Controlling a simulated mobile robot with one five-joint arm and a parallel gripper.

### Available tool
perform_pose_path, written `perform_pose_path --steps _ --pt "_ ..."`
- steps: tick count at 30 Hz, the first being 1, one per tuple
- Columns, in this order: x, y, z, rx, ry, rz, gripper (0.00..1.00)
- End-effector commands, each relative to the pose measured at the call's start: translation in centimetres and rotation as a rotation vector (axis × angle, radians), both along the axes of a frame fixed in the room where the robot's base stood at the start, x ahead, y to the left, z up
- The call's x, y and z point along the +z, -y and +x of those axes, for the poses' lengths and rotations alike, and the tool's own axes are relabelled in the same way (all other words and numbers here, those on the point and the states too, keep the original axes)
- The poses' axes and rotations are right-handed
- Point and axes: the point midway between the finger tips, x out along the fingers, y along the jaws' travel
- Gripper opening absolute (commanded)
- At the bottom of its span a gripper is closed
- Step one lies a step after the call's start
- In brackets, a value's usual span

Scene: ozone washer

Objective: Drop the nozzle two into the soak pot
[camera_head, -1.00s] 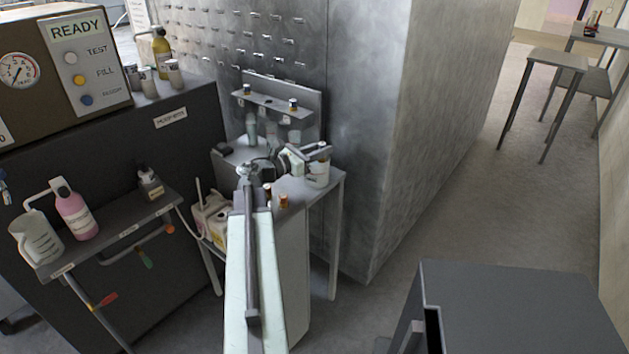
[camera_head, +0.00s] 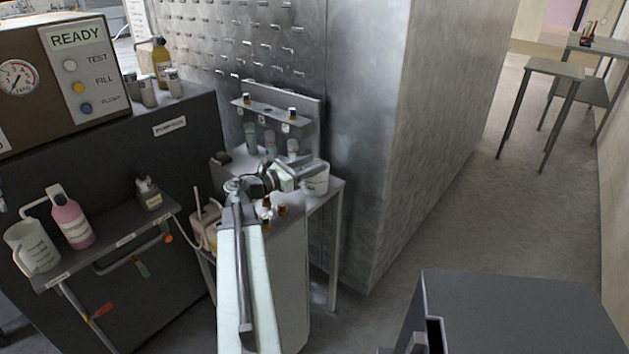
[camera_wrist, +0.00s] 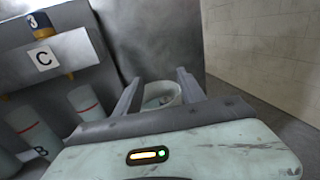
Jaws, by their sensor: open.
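The soak pot appears to be the small white pot (camera_head: 318,184) at the right end of the small table. In the wrist view the pot (camera_wrist: 176,93) shows between my two fingers. Something small and grey-blue lies inside it; I cannot tell whether it is nozzle two. My gripper (camera_head: 312,166) is open beside and over the pot's rim, and its fingers (camera_wrist: 160,88) hold nothing visible. A rack (camera_head: 268,112) behind holds two capped nozzles at its ends. The right one (camera_wrist: 45,25) is marked 3, above label C. The rack's middle place looks empty.
Several tubes (camera_head: 270,141) stand under the rack. Two small copper-coloured pieces (camera_head: 283,209) are near the table's front edge, by my arm. A metal wall (camera_head: 355,140) rises right behind the table.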

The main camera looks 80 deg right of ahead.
Motion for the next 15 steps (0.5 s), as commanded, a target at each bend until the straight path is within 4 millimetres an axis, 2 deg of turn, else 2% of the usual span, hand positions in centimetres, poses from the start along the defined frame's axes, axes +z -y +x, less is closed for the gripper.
perform_pose_path --steps 3,6,15 --pt "0.0 -1.8 1.7 0.003 0.000 0.000 0.47" --pt "0.0 -2.8 2.6 0.002 0.000 0.000 0.47" --pt "0.0 -3.2 3.2 0.000 0.000 0.000 0.47"
